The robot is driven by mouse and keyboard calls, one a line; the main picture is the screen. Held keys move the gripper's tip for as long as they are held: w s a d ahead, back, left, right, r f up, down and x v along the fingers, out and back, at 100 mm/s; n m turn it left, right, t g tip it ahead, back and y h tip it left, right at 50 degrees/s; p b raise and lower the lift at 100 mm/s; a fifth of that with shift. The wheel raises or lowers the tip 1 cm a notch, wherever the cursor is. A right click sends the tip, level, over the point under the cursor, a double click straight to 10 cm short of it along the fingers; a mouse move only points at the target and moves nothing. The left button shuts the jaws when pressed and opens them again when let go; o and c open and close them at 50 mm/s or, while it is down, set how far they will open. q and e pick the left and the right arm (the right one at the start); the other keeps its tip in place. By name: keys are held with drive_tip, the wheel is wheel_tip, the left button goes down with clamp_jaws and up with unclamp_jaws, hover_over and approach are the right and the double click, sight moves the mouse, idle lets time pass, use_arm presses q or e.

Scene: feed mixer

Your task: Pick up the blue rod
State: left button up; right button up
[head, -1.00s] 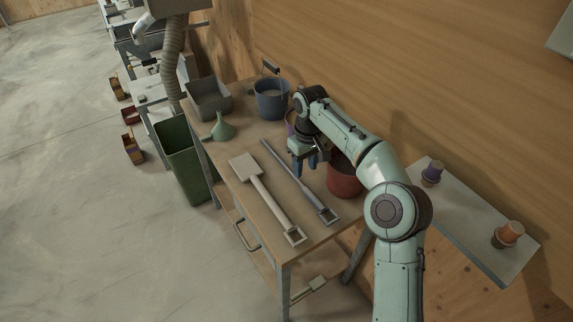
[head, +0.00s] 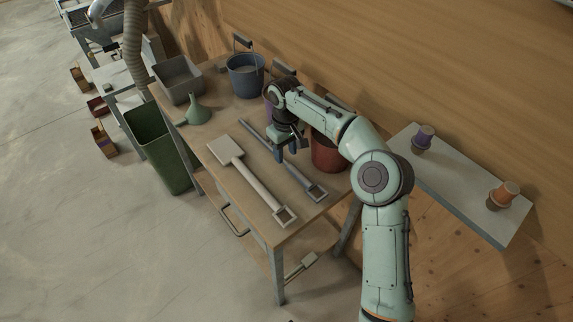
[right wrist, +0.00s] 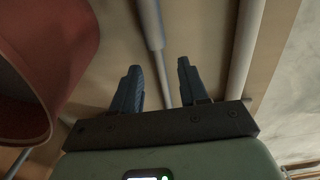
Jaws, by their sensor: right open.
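The blue rod (head: 300,178), a thin grey-blue bar with a square loop handle at its near end, lies on the wooden table (head: 215,185). My right gripper (head: 287,154) is over the rod's middle, and its wrist and fingers hide part of it. In the right wrist view the rod (right wrist: 150,25) runs between the two open blue fingers (right wrist: 159,70) and lies beyond their tips. The gripper is empty and appears a little above the rod. My left gripper is not in view.
A pale paddle (head: 255,187) lies left of the rod. A red bucket (head: 327,153) stands close right of my gripper; its wall also shows in the right wrist view (right wrist: 50,40). A blue bucket (head: 246,77), green funnel (head: 197,112) and grey bin (head: 180,80) stand farther back.

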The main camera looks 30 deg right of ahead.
sight(287, 163)
wheel_tip(287, 163, down, 4)
drive_tip(key=shift+s+d+f+b, duration=0.1)
drive_tip(key=shift+d+f+b, duration=0.05)
drive_tip(key=shift+b, duration=0.15)
clamp_jaws()
